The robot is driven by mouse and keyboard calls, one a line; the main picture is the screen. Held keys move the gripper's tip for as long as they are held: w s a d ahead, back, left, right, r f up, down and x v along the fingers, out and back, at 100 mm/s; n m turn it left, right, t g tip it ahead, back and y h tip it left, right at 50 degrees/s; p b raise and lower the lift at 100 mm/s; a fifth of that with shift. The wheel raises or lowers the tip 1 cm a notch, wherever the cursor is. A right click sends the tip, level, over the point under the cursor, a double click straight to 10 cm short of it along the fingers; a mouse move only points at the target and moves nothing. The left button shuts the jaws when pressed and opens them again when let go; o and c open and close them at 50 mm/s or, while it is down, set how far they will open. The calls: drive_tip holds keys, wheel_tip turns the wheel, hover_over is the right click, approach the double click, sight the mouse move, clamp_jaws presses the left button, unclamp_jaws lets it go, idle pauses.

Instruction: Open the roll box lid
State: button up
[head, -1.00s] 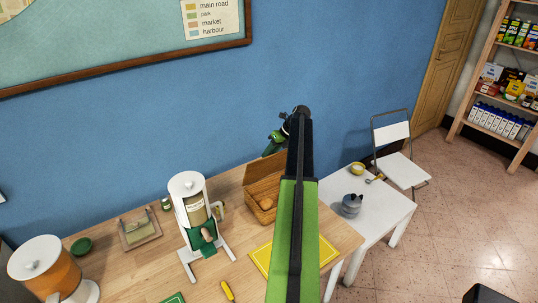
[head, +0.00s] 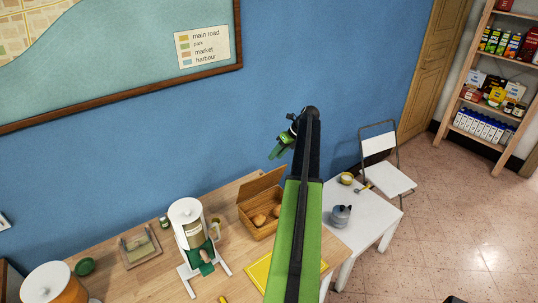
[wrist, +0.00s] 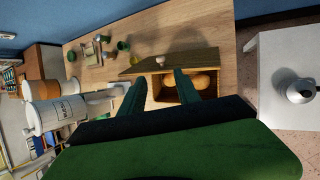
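The wooden roll box (head: 250,226) stands on the wooden table with its lid (head: 262,187) raised at the back. Two rolls (head: 262,219) show inside it. In the wrist view the lid (wrist: 172,62) and the box with the rolls (wrist: 206,80) lie beyond my fingers. My gripper (head: 281,146) is above the box, in front of the blue wall, with a visible gap from the lid in the head view. Its two green fingers (wrist: 160,78) are spread apart with nothing held between them. They hide part of the box in the wrist view.
A white dispenser (head: 187,230) stands left of the box. A yellow mat (head: 258,275) lies in front of it. To the right, a white table (head: 366,228) holds a moka pot (head: 341,215) and a yellow bowl (head: 346,178). A folding chair (head: 388,180) stands beyond.

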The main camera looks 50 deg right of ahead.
drive_tip(key=p+v, duration=0.2)
drive_tip(key=v, duration=0.1)
drive_tip(key=shift+s+d+r, duration=0.15)
drive_tip(key=shift+s+r, duration=0.05)
drive_tip(key=shift+r, duration=0.15)
drive_tip(key=shift+c, duration=0.5)
